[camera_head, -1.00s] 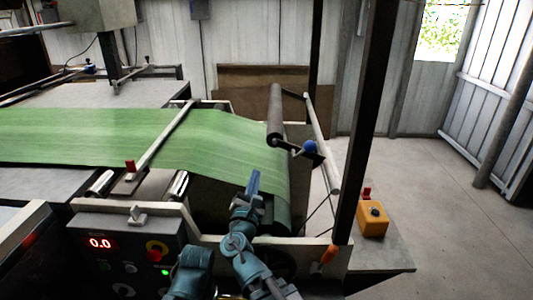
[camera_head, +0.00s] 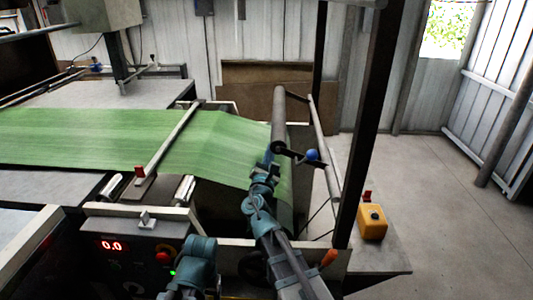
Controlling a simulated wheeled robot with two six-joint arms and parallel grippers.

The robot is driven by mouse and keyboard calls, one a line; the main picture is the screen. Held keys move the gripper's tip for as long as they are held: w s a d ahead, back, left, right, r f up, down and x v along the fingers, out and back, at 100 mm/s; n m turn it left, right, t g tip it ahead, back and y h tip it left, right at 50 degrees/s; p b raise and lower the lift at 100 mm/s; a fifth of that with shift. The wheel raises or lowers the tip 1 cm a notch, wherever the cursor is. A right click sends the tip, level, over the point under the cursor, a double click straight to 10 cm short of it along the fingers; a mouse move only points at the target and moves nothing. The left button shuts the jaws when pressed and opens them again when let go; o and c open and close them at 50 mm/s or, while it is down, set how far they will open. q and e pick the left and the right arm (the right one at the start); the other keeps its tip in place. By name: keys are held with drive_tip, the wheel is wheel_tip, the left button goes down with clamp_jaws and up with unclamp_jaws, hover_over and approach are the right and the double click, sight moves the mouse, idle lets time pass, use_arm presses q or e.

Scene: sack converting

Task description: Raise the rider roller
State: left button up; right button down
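The rider roller (camera_head: 279,108) is a grey cylinder at the right end of the green web (camera_head: 225,145), lying along the bend where the web turns down. A dark lever with a blue ball knob (camera_head: 311,155) sticks out to the right from the roller's near end. My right gripper (camera_head: 268,160) is in front of the web, just below and left of the roller's near end and left of the blue knob. Its fingers are small and I cannot tell whether they are open. Part of my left arm shows at the bottom; its gripper is not in view.
A control panel (camera_head: 128,262) with a red 0.0 display and a red button stands at the lower left. A dark post (camera_head: 367,130) rises right of the roller. A yellow box (camera_head: 373,223) sits on the right ledge. An orange handle (camera_head: 329,258) is near the front rail.

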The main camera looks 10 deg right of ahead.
drive_tip(key=shift+d+r, duration=0.1)
drive_tip(key=shift+r, duration=0.15)
drive_tip(key=shift+s+d+r+p, duration=0.1)
drive_tip(key=shift+d+r+p, duration=0.1)
drive_tip(key=shift+r+p, duration=0.95)
drive_tip(key=shift+f, duration=0.3)
